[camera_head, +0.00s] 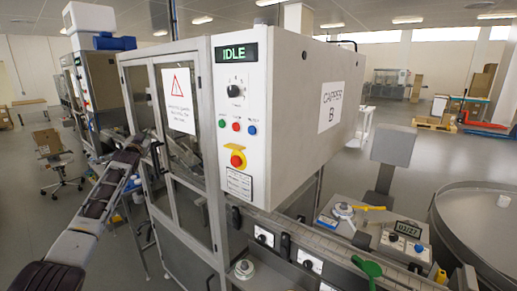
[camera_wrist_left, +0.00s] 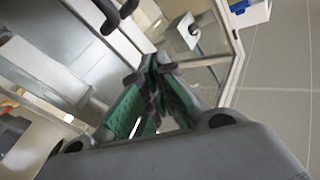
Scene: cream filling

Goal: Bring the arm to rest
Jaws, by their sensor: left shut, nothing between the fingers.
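My left arm (camera_head: 104,196) reaches up from the lower left of the head view to the front of a grey machine cabinet. My left gripper (camera_head: 146,142) is small there, beside the cabinet's glazed doors. I cannot tell whether it touches them. In the left wrist view the green-padded fingers of the gripper (camera_wrist_left: 158,88) are together and hold nothing. My right gripper is not in view.
The cabinet (camera_head: 196,203) has a control box (camera_head: 237,135) showing IDLE.

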